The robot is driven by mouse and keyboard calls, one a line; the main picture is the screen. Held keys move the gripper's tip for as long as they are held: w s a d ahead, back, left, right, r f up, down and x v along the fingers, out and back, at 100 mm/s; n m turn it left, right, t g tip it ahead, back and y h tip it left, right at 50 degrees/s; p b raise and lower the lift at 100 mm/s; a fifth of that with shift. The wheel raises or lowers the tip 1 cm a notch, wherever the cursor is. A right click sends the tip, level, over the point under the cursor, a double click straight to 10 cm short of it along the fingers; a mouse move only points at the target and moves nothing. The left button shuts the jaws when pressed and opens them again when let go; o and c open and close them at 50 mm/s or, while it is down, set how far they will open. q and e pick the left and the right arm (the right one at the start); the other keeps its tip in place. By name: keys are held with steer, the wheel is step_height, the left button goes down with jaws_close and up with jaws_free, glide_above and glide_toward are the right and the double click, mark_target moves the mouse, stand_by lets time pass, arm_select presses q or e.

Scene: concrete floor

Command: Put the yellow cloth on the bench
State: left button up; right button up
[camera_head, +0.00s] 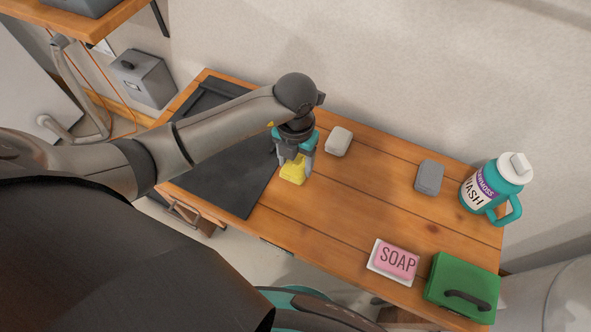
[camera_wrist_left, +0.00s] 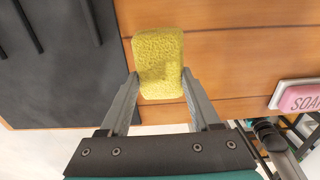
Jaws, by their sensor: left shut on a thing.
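The yellow cloth (camera_head: 292,173) looks like a rough, thick sponge-like block. My left gripper (camera_head: 295,163) points down over the wooden bench (camera_head: 352,207) and is shut on it. In the left wrist view the yellow cloth (camera_wrist_left: 159,62) sits between the two grey fingertips (camera_wrist_left: 160,85), over bare wood just right of the dark mat. I cannot tell whether its underside touches the wood. My right gripper does not show in either view.
A black mat (camera_head: 222,165) covers the bench's left part. A whitish block (camera_head: 338,141), a grey block (camera_head: 429,177), a wash jug (camera_head: 490,187), pink soap (camera_head: 398,260) on a dish and a green case (camera_head: 463,287) stand to the right. The bench's middle is clear.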

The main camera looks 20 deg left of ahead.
mark_target(296, 165)
arm_select(q)
steer(key=shift+f+b, duration=0.4)
steer(key=shift+f, duration=1.4)
steer(key=shift+f, duration=0.15)
steer(key=o, duration=1.3)
steer(key=shift+r, duration=0.45)
step_height(296, 165, up, 12)
steer(key=p, duration=0.3)
steer(key=shift+f, duration=0.25)
